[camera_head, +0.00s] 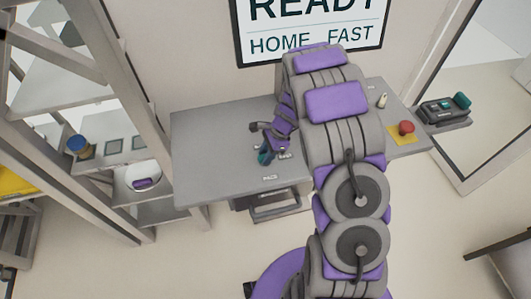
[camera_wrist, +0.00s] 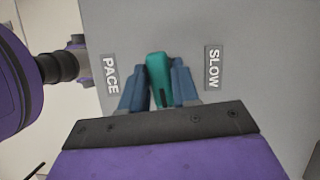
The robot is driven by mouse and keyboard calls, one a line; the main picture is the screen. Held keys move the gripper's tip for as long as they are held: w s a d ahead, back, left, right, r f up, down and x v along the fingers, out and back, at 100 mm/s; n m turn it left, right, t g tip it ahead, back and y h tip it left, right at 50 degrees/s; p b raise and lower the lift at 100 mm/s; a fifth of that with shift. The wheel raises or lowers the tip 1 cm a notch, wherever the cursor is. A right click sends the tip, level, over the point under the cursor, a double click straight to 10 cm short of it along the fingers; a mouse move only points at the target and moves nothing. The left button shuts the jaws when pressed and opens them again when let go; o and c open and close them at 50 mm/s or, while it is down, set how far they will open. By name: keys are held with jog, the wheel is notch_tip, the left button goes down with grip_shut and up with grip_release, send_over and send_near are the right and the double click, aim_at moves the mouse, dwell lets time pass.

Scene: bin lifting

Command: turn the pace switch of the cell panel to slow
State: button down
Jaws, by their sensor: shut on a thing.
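The pace switch (camera_wrist: 158,68) is a teal lever on the grey cell panel (camera_wrist: 225,25). In the wrist view it stands between the PACE label (camera_wrist: 110,76) on the left and the SLOW label (camera_wrist: 213,68) on the right. My gripper (camera_wrist: 157,84) has its two blue fingers closed on either side of the lever. In the head view my gripper (camera_head: 266,155) is down at the front part of the grey panel top (camera_head: 215,140); the switch is mostly hidden there. The sign (camera_head: 310,30) on the wall reads READY, HOME and FAST.
A red button (camera_head: 406,128) on a yellow base sits at the panel's right end, near a small pale item (camera_head: 382,100). A black box with teal parts (camera_head: 445,110) stands farther right. Shelving (camera_head: 100,120) stands close on the left.

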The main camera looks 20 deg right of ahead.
jog(key=n, duration=0.1)
jog(key=n+g, duration=0.1)
jog(key=n, duration=0.3)
jog(key=shift+w+g+h+p, duration=0.25)
jog(key=shift+g+h+p, duration=0.05)
jog(key=shift+g, duration=0.1)
jog(key=n+g, duration=0.1)
jog(key=n, duration=0.2)
jog(key=shift+n+h, duration=0.3)
jog(key=shift+h, duration=0.1)
jog(key=n+h, duration=0.1)
jog(key=n, duration=0.1)
jog(key=n+g+b, duration=0.1)
jog(key=n, duration=0.2)
jog(key=shift+a+h, duration=0.1)
jog(key=shift+h, duration=0.3)
jog(key=shift+s+a+n+h, duration=0.1)
jog(key=shift+n+h, duration=0.5)
jog(key=shift+n, duration=1)
jog(key=shift+f, duration=0.1)
jog(key=c, duration=1.1)
grip_release()
jog(key=shift+o, duration=0.9)
jog(key=shift+w, duration=0.2)
